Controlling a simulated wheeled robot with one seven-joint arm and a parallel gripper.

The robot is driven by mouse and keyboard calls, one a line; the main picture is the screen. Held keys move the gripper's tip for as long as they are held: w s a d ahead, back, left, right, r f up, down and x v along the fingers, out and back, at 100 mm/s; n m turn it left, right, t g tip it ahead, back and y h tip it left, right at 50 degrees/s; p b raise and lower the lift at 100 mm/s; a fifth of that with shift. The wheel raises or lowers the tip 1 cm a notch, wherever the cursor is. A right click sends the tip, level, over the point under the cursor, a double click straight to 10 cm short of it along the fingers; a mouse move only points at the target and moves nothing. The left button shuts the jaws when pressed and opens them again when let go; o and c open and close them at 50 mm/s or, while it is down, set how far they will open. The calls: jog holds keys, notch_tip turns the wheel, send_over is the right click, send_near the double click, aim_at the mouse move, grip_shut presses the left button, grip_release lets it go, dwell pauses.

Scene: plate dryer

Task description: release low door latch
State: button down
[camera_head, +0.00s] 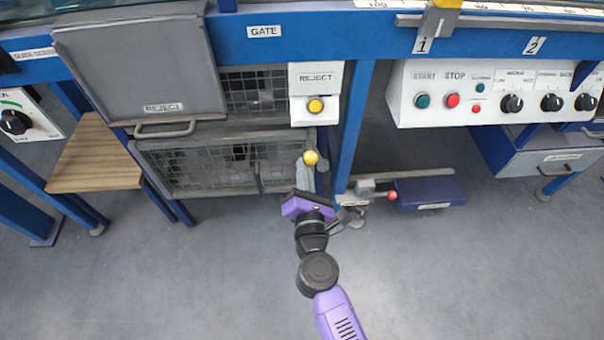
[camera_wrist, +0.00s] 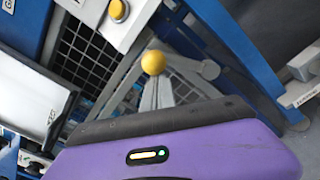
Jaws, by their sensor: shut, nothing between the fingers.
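A yellow ball knob (camera_head: 310,158), which looks like the low door latch's handle, is at the right end of the low mesh door (camera_head: 200,166). The knob also shows in the wrist view (camera_wrist: 153,62), straight beyond my gripper. My gripper (camera_head: 304,188) has a purple body with a dark front edge and is just below the knob in the head view. It is shut and empty. A narrow light grey piece shows between the dark edge and the knob; I cannot tell whether it is latch or fingers. Contact with the knob cannot be made out. The mesh door appears closed.
A yellow button (camera_head: 316,105) on a white REJECT box is above the knob. A blue frame leg (camera_head: 353,130) stands close on the right, with a red-knobbed clamp and blue pedal (camera_head: 430,192) beyond it. The grey floor (camera_head: 180,270) in front is clear.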

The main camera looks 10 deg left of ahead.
jog(key=shift+w+d+r+m, duration=0.2)
jog(key=shift+d+r+m, duration=0.1)
jog(key=shift+d+m, duration=0.5)
jog(key=shift+w+d+r+m, duration=0.15)
jog(key=shift+d+r+m, duration=0.3)
jog(key=shift+m, duration=0.7)
jog(key=shift+w+d+r+m, duration=0.2)
jog(key=shift+d+m, duration=0.55)
jog(key=shift+m, duration=0.2)
jog(key=shift+w+d, duration=0.1)
jog(key=shift+d, duration=0.05)
jog(key=shift+f, duration=0.1)
